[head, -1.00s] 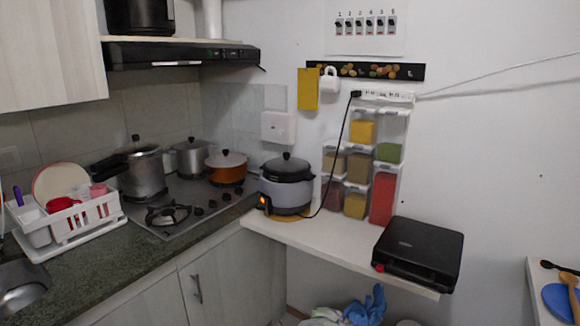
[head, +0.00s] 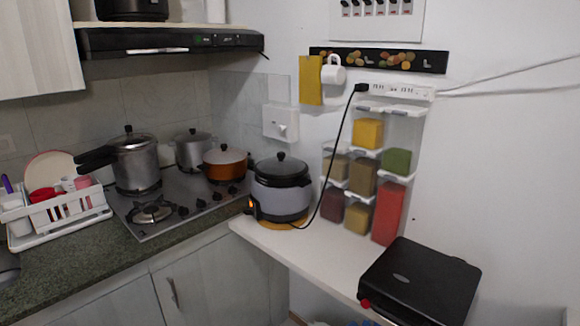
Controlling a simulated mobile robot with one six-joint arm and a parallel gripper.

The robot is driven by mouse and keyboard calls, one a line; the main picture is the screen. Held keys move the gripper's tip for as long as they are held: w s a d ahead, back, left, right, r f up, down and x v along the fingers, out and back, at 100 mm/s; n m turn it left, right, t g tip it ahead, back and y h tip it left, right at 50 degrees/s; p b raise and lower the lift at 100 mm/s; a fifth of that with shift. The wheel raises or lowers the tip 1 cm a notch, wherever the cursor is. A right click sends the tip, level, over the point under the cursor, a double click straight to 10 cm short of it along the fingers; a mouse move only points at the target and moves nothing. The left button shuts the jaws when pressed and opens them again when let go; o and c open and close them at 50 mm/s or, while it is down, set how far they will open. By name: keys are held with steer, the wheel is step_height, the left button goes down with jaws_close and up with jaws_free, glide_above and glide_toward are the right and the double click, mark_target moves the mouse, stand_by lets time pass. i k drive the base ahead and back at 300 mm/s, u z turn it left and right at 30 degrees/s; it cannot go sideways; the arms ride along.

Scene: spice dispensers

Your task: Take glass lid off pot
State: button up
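A grey electric pot (head: 281,197) with a black upper rim stands on the white shelf. A lid (head: 281,166) with a dark knob sits on top of it. On the stove, an orange pot (head: 227,170) also has a lid (head: 225,156) with a small knob. A silver pot (head: 195,154) with a lid stands behind it. A tall pressure cooker (head: 136,163) with a black handle stands at the stove's left. I cannot tell for sure which lid is glass. My gripper is not in view.
A black grill press (head: 420,280) sits on the white shelf (head: 325,255) at the right. Spice dispensers (head: 365,180) hang on the wall behind. A black cord runs from the electric pot up to the power strip. A range hood (head: 165,41) overhangs the stove, and a dish rack (head: 55,212) stands left.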

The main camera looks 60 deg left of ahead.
mark_target(281, 168)
steer(key=i, duration=0.35)
steer(key=z, duration=0.8)
steer(key=k, duration=0.15)
steer(key=u, duration=3.55)
steer(key=i, duration=1)
steer(key=u, duration=0.05)
